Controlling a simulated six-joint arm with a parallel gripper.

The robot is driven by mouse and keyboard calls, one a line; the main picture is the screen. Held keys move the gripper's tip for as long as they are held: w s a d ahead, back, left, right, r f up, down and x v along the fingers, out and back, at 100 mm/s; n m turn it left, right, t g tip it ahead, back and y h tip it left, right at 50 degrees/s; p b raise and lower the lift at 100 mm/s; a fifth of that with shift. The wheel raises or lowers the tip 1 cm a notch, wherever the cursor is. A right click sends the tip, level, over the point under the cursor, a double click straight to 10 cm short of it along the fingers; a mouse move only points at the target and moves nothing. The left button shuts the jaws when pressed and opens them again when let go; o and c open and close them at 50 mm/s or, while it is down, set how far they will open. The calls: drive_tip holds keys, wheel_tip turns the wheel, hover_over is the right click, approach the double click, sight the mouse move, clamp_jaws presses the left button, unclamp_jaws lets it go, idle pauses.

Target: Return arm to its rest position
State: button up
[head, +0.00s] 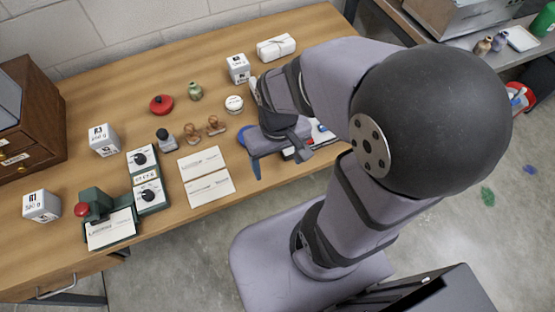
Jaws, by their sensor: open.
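My gripper (256,168) is over the right part of the wooden table (120,70), near its front edge, pointing down and to the left. It is open, and I see nothing held in it. My own arm hides part of the table there. A red, white and blue item (322,133) shows partly behind the gripper; I cannot tell what it is. Two white cards (208,188) lie to the left of the gripper. Two small brown-handled stamps (215,125) stand left of it.
A round white-lidded pot (234,104), a white labelled cube (238,68) and a wrapped white bundle (276,47) are behind the gripper. A red lidded dish (161,104) and a green vase (195,91) stand further left. A green stamping device (100,213) is at front left.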

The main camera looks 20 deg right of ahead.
drive_tip(key=shift+r, duration=0.1)
wheel_tip(320, 180, up, 5)
drive_tip(key=p, duration=0.5)
idle(7.2)
